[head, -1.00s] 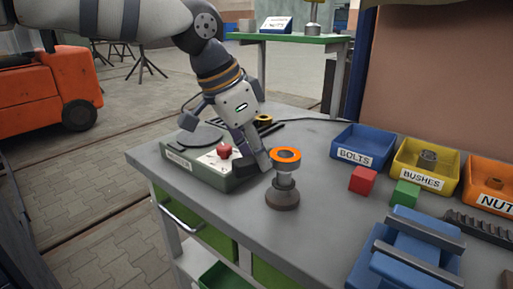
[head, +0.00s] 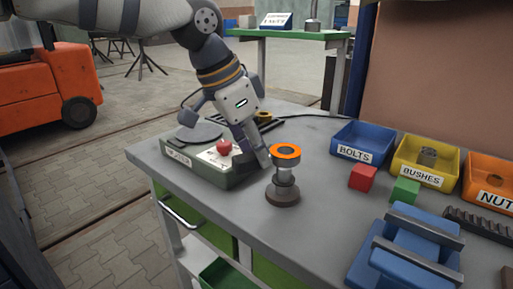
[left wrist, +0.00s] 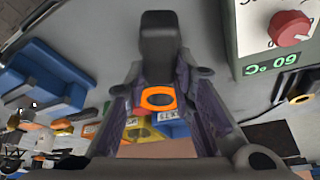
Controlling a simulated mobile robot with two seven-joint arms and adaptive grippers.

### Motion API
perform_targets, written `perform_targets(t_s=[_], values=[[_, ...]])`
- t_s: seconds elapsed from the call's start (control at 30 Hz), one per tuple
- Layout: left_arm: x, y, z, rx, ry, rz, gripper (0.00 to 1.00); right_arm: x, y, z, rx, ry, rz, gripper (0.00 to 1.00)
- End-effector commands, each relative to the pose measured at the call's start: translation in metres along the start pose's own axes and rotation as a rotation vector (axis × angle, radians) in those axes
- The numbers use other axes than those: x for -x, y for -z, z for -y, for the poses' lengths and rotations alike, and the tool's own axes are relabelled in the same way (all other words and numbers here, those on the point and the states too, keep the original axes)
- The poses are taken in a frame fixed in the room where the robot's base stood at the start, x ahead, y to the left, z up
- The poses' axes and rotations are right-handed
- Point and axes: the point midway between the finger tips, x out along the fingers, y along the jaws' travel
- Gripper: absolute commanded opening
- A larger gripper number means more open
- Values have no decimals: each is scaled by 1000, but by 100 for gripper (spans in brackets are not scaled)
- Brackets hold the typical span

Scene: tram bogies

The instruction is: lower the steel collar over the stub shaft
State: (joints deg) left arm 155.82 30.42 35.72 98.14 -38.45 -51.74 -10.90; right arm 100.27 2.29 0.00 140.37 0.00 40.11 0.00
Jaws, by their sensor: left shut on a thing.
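The steel collar (head: 285,152) has an orange ring on its top face and a grey body. It is at the upper end of the stub shaft (head: 284,178), which stands upright on a dark round base on the bench. My left gripper (head: 265,158) reaches it from the upper left and is shut on the collar. In the left wrist view the orange ring (left wrist: 158,98) shows between the fingers. I cannot tell how far the shaft's top is inside the collar. The right gripper is not in view.
A green box (head: 208,168) with a red knob stands left of the shaft, close to the gripper. Right are a red block (head: 363,176), a green block (head: 405,191), a blue fixture (head: 412,252) and labelled bins (head: 362,143). The bench front is clear.

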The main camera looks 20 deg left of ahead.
Motion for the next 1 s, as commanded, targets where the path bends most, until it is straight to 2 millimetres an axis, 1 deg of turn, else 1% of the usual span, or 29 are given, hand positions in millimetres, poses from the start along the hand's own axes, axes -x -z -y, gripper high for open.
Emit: perform_targets(t_s=[0.33,1.0], values=[[0,0,0,0,1,-1,0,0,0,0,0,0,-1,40],[-16,-7,0,0,2,-2,0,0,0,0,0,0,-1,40]])
